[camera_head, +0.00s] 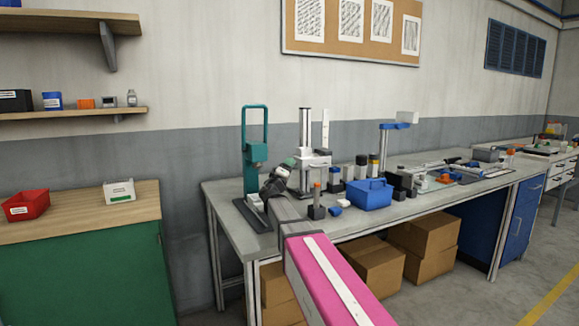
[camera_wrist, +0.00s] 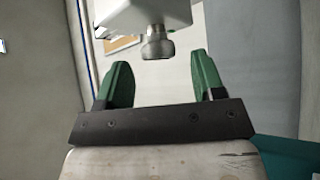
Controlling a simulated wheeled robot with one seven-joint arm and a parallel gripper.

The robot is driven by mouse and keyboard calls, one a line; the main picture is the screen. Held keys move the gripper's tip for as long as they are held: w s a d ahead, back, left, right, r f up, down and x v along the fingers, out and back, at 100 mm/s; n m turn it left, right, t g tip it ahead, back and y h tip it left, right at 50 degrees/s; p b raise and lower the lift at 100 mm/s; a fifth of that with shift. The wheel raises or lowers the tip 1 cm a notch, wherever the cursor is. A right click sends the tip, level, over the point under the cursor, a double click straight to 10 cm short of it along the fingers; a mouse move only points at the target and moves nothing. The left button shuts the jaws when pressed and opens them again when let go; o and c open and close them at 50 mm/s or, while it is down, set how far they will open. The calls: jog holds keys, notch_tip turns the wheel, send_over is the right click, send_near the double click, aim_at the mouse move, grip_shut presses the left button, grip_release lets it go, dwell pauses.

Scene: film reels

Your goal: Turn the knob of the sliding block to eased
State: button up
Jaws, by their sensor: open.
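The sliding block (camera_head: 314,158) is white and sits on an upright column stand on the workbench. In the wrist view the white block (camera_wrist: 140,14) fills the top middle. Its short grey round knob (camera_wrist: 157,44) points down in the picture. My gripper (camera_wrist: 160,62) has green fingers spread apart, one to each side of the knob's line. The knob's end shows in the gap near the fingertips, with clear space on both sides. In the head view my gripper (camera_head: 288,166) is just left of the block, and the knob cannot be made out there. Any setting marks are not readable.
A teal press-like stand (camera_head: 256,150) stands close on the left. A blue bin (camera_head: 366,196), dark blocks and small parts crowd the workbench (camera_head: 357,222) on the right. Cardboard boxes (camera_head: 425,236) are below. A green cabinet (camera_head: 90,260) is at the left.

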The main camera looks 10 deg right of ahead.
jog(key=shift+x, duration=1.25)
jog(key=c, duration=0.9)
jog(key=shift+n+y, duration=0.3)
jog(key=shift+n, duration=0.1)
jog(key=shift+r+n+g+y, duration=0.15)
jog(key=shift+n+g+y, duration=0.9)
jog(key=shift+n+g, duration=1.05)
jog(key=shift+r+n+g+y, duration=0.1)
jog(key=shift+n+g+y, duration=0.95)
jog(key=shift+n+g, duration=1.05)
jog(key=shift+n+t, duration=0.3)
jog(key=shift+n, duration=0.2)
